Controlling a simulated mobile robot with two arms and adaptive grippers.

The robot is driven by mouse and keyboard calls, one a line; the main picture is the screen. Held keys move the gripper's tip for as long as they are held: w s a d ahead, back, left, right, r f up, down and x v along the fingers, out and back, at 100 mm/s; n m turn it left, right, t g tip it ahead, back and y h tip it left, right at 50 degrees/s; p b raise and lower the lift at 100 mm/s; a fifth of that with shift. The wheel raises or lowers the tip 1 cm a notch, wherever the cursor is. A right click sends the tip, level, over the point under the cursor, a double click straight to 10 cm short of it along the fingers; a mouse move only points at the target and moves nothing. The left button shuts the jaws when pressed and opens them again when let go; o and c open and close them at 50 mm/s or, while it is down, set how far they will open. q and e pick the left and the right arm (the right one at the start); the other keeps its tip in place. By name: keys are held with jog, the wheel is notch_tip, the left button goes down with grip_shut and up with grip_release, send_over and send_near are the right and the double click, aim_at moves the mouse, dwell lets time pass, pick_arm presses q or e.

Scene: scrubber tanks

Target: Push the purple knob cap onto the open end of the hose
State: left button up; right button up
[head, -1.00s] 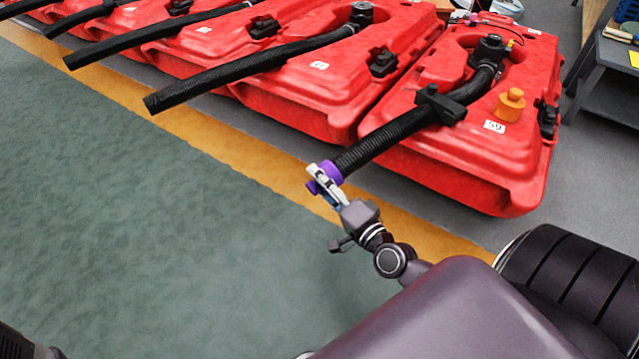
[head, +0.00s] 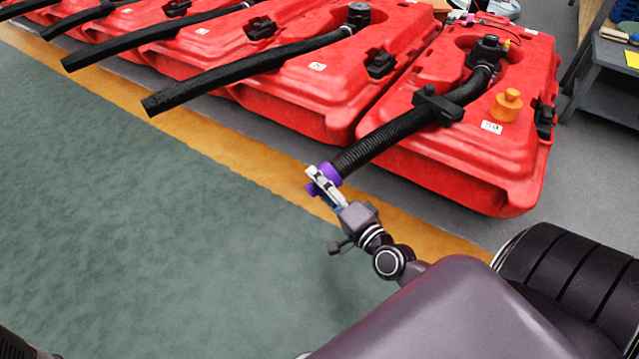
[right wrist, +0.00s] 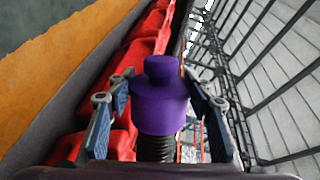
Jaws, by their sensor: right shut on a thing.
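The purple knob cap (head: 328,174) is at the open lower end of the black ribbed hose (head: 378,141) of the nearest red tank. How far the cap sits over the hose end is hidden. My right gripper (head: 321,181) is shut on the cap. My left gripper is not in view.
The nearest red tank (head: 480,160) carries an orange knob (head: 507,105) and a black clamp (head: 438,105) over the hose. Other red tanks with black hoses (head: 250,65) line up to the left. Green floor (head: 150,230) on the left is clear. A grey shelf (head: 605,80) stands far right.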

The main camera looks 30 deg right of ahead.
aim_at(337, 184)
dwell(0.3)
jog(key=shift+d, duration=0.1)
jog(key=shift+d+r, duration=0.15)
jog(key=shift+d, duration=0.35)
jog(key=shift+d+r, duration=0.15)
jog(key=shift+d, duration=0.4)
jog(key=shift+d+r, duration=0.15)
jog(key=shift+d, duration=0.35)
jog(key=o, duration=1.2)
jog(key=shift+o, duration=0.2)
jog(key=shift+o, duration=0.3)
jog(key=shift+a, duration=0.1)
